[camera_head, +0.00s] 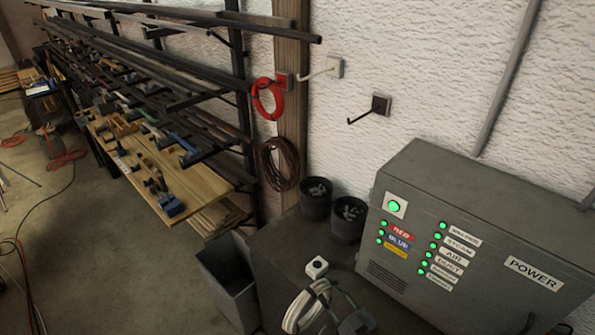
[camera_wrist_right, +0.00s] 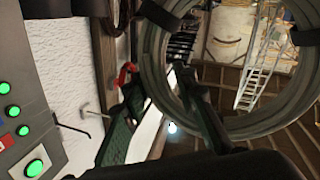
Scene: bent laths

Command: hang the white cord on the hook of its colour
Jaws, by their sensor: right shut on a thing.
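The white cord (camera_head: 302,306) is a pale coil with dark ties, low in the head view above the dark bench top. My right gripper (camera_head: 331,292) is at its right side and shut on it. In the right wrist view the coil (camera_wrist_right: 278,122) is a large ring, and the green fingers (camera_wrist_right: 160,88) meet its near left edge. The white hook (camera_head: 333,67) is on the wall, on a white plate, and looks empty. A red hook (camera_head: 284,80) to its left carries a red coil (camera_head: 267,100). A black hook (camera_head: 380,105) to its right is empty. My left gripper is not in view.
Two dark pots (camera_head: 316,203) stand at the back of the bench (camera_head: 275,245), below a brown coil (camera_head: 279,163). A small white box (camera_head: 316,267) lies behind the cord. A loaded rack fills the left.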

